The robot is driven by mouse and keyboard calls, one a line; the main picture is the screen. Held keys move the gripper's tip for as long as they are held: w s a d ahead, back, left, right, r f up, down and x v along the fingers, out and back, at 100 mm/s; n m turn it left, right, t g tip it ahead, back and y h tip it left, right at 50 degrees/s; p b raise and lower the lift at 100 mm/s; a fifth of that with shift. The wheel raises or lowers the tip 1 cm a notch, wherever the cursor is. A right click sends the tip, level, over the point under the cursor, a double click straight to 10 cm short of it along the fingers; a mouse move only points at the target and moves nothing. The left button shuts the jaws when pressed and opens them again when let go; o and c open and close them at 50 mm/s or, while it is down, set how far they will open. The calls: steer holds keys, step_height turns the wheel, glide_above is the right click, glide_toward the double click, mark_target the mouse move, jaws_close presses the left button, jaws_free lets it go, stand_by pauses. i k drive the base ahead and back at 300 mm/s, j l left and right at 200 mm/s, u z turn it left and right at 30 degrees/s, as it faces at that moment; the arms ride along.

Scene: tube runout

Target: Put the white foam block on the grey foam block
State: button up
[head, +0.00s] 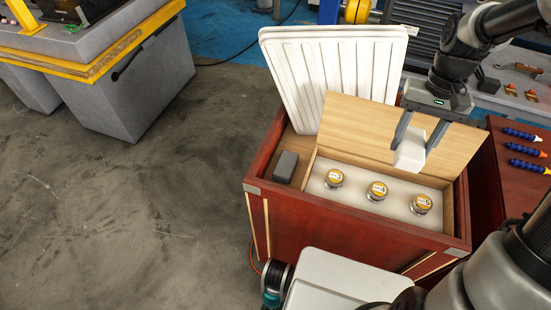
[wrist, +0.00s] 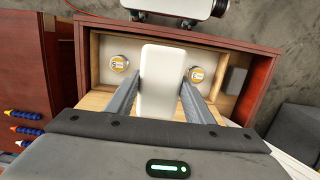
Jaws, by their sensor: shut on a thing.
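My gripper (head: 418,135) is shut on the white foam block (head: 410,150) and holds it up over the open wooden crate. In the wrist view the white foam block (wrist: 163,80) stands between the two fingers (wrist: 158,92) and hides part of the crate's inside. The grey foam block (head: 286,166) sits in the left part of the crate in the head view, in the side strip beside the pale insert. It also shows at the right in the wrist view (wrist: 235,79). Nothing lies on its top. The white block is apart from it, to its right in the head view.
The red crate (head: 330,222) holds a pale insert with three round yellow-topped jars (head: 377,191). A wooden board (head: 390,118) and a white ribbed panel (head: 335,75) stand tilted at the back. Several tubes (head: 527,151) lie on a red surface at right.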

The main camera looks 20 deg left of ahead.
mark_target(286, 163)
steer(key=j, duration=1.55)
